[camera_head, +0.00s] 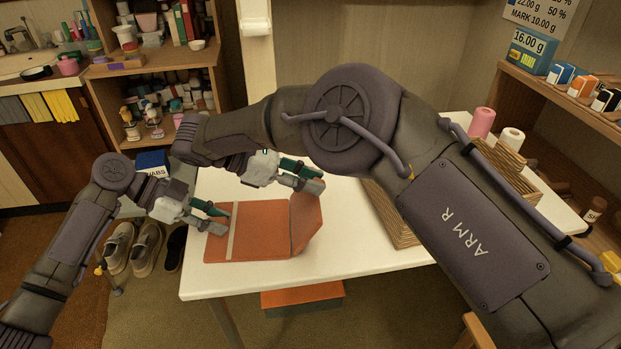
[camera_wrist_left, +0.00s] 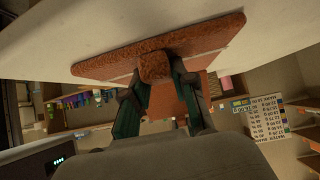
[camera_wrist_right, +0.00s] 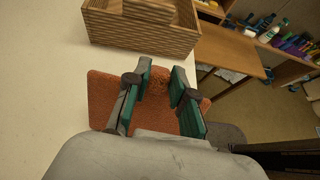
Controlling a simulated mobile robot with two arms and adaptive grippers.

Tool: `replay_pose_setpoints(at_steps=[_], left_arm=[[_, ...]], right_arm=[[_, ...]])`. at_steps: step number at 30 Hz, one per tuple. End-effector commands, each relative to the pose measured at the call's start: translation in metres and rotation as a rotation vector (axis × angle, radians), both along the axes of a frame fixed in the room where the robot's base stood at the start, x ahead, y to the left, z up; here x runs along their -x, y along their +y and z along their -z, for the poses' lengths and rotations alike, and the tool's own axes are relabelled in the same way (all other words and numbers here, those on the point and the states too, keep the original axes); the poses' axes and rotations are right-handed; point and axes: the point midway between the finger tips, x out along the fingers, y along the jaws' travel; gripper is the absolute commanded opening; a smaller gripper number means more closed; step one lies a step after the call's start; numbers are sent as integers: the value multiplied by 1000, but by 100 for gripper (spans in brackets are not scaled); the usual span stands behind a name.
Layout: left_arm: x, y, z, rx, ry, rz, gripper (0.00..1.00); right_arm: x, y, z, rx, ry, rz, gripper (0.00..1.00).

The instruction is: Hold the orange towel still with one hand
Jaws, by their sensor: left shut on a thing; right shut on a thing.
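The orange towel (camera_head: 262,232) lies on the white table (camera_head: 350,235), with a pale stripe near its left end. Its right end is lifted into a raised flap. My left gripper (camera_head: 222,220) is shut on the towel's left edge; the left wrist view shows a bunched bit of towel (camera_wrist_left: 155,66) between the fingers. My right gripper (camera_head: 314,180) is at the top of the raised flap, shut on the towel; in the right wrist view a fold (camera_wrist_right: 158,82) sits between the fingers.
A wicker basket (camera_head: 393,218) stands on the table to the right, partly hidden by my right arm. Shoes (camera_head: 147,250) are on the floor to the left. An orange box (camera_head: 302,298) is below the table's front edge.

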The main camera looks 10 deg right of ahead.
Motion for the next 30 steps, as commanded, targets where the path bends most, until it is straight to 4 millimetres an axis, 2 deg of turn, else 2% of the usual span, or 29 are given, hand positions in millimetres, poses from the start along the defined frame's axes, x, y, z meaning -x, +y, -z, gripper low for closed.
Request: replay_pose_setpoints(at_steps=[1, 5, 6, 22, 30], left_arm=[[2, 0, 8, -11, 10, 3, 0], [2, 0, 8, -11, 10, 2, 0], [2, 0, 8, -11, 10, 2, 0], [2, 1, 8, -12, 11, 2, 0], [2, 1, 8, -12, 10, 1, 0]], right_arm=[[1, 3, 2, -8, 3, -4, 27], [1, 2, 1, -7, 1, -3, 49], [0, 2, 1, -6, 1, -3, 50], [0, 0, 0, -6, 0, 0, 50], [1, -12, 7, -83, 5, 4, 50]])
